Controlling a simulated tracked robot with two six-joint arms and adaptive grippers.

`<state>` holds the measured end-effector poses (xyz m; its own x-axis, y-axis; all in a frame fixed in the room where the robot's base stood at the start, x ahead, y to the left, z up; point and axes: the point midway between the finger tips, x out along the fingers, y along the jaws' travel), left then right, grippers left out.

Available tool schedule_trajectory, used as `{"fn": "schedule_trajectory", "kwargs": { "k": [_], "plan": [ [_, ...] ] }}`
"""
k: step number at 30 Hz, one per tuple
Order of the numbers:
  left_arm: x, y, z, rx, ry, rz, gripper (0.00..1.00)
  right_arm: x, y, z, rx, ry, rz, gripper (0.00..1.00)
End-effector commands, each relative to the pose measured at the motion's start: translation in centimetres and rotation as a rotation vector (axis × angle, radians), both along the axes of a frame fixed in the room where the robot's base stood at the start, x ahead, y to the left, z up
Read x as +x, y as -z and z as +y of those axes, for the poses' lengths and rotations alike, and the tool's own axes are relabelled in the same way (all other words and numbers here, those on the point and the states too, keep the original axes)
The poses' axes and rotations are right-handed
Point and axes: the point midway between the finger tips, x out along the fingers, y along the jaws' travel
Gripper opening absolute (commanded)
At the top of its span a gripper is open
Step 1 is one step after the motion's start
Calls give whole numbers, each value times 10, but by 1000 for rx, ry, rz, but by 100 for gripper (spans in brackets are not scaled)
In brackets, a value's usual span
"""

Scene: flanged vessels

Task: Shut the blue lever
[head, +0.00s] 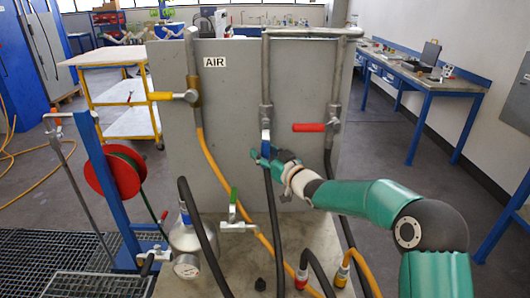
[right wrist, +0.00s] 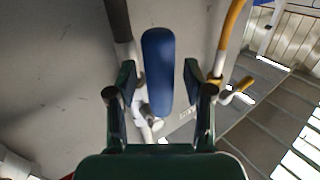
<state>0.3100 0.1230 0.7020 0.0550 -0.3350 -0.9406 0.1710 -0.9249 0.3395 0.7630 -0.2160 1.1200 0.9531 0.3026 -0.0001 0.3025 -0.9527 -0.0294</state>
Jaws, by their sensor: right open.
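The blue lever (head: 265,136) is on the middle vertical pipe of the grey panel and lies roughly in line with the pipe. My right gripper (head: 260,155) reaches in from the right, close to the lever's lower part. In the right wrist view the blue lever (right wrist: 157,70) stands upright between the two spread fingers of the gripper (right wrist: 158,82). Gaps show on both sides, so the fingers look apart from it. The lever's pivot is hard to make out. My left gripper is not in view.
A red lever (head: 309,127) sits right of the blue one, and a yellow lever (head: 160,96) to the left. A green lever (head: 233,197) stands below near a metal vessel (head: 190,240). Hoses hang in front of the grey panel (head: 230,120).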

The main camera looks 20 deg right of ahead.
Motion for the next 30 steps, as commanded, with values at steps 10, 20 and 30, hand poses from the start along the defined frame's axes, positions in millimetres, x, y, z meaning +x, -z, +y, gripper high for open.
{"fn": "schedule_trajectory", "kwargs": {
  "k": [10, 20, 30],
  "plan": [
    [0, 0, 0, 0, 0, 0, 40, 0, 0, 0, 0, 0, 1, 13],
    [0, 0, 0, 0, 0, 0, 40, 0, 0, 0, 0, 0, 0, 0],
    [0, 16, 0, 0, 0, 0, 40, 1, 4, 4, 48, 0, -14, 0]
  ]
}}
